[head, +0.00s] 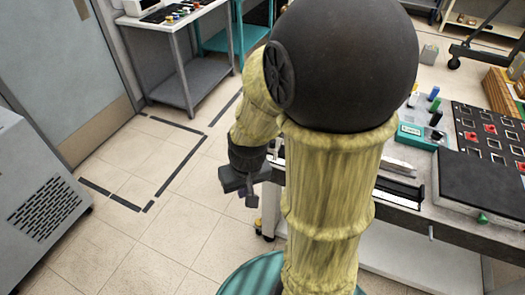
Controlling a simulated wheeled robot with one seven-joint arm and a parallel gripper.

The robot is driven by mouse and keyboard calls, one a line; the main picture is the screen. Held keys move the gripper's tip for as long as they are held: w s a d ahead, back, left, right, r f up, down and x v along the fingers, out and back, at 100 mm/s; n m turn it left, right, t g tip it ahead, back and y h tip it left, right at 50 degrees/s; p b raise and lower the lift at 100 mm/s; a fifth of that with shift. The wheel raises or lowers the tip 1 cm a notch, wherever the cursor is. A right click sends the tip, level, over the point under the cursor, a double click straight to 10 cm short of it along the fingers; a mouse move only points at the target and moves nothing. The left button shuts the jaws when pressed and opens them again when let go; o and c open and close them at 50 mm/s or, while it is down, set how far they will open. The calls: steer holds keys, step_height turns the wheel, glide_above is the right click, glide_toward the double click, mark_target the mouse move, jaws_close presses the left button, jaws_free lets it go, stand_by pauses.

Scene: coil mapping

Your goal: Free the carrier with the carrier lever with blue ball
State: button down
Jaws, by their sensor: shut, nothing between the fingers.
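My gripper (251,201) hangs over the floor just left of the workbench, shut and empty, apart from everything on the bench. I cannot make out a lever with a blue ball or say which part is the carrier. A dark rail-like strip (397,197) lies along the near edge of the bench, partly hidden behind my arm. A dark flat box (484,180) with a green knob (482,218) at its front sits to its right. My arm hides the left part of the bench.
On the workbench (450,222) stand a teal box (415,136), several small coloured pieces and a black panel (484,125) with red squares. A grey cabinet (40,205) stands at left, a grey side table (190,75) at the back. Taped floor (180,215) between them is clear.

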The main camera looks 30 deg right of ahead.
steer(key=w+d+f+m+t+y+p, duration=0.1)
steer(key=w+d+f+m+t, duration=0.1)
steer(key=d, duration=0.5)
steer(key=w+d+f+m+t+y+p, duration=0.2)
steer(key=w+d+m+t, duration=0.1)
steer(key=d+m, duration=0.2)
steer(key=w+d+f+m+t+y+p, duration=0.1)
steer(key=w+d+f+m+t+p, duration=0.1)
steer(key=d, duration=0.7)
steer(key=shift+w+f+m+y, duration=0.45)
steer(key=shift+w+m, duration=0.25)
steer(key=shift+m, duration=0.5)
steer(key=shift+d, duration=0.15)
steer(key=w+a+f+p, duration=0.5)
steer(key=w, duration=0.5)
steer(key=shift+w+a+f, duration=0.15)
steer(key=shift+a, duration=0.25)
